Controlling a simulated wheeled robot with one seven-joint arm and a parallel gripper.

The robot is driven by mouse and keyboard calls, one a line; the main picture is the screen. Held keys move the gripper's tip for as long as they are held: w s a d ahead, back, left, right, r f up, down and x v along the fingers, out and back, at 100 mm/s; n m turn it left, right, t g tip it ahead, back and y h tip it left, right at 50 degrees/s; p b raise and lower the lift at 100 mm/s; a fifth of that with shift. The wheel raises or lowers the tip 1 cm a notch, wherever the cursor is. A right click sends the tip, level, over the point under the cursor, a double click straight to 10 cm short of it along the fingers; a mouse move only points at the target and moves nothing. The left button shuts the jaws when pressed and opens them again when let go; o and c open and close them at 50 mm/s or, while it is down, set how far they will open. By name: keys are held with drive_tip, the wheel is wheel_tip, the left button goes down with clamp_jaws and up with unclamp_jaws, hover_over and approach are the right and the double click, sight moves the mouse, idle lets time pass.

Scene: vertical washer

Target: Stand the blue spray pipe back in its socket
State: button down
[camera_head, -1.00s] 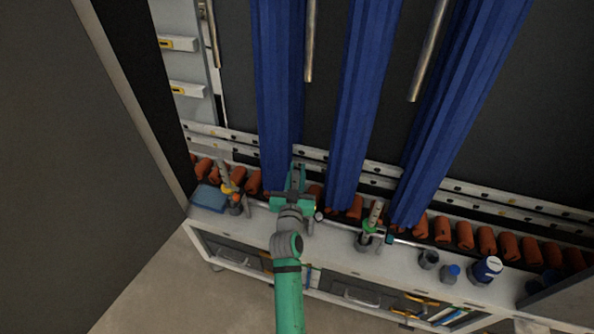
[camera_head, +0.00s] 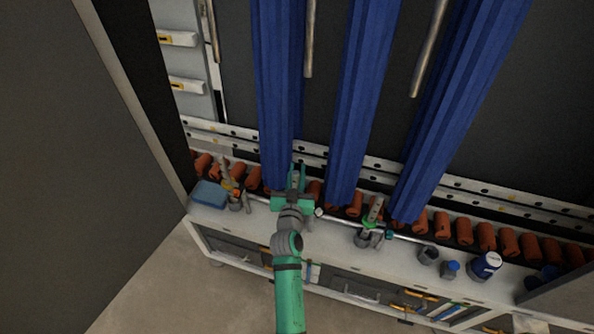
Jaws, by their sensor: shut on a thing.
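My gripper (camera_head: 295,182) is over the bench, in front of the lower ends of the left and middle blue strips. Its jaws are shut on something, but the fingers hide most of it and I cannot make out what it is. No blue spray pipe can be clearly told apart. A thin grey pipe (camera_head: 405,239) runs low along the bench, passing behind or under my gripper. An upright pale pipe with green at its base (camera_head: 376,212) stands right of my gripper; another with orange (camera_head: 226,176) stands left. A dark, open cup-like holder (camera_head: 428,255) sits farther right, seemingly empty.
Three long blue strips (camera_head: 358,100) hang behind the bench, with steel rods between them. Several orange rollers (camera_head: 442,227) line its back. A blue sponge-like block (camera_head: 209,194) lies left; a blue-capped bottle (camera_head: 450,270) and a blue-and-white jar (camera_head: 485,266) stand right. A large dark panel fills the left.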

drive_tip(key=shift+f, duration=0.45)
drive_tip(key=c, duration=1.5)
unclamp_jaws()
drive_tip(key=shift+c, duration=0.2)
drive_tip(key=s+a, duration=0.1)
drive_tip(key=s, duration=0.9)
drive_tip(key=shift+s+a, duration=0.15)
drive_tip(key=shift+s, duration=0.25)
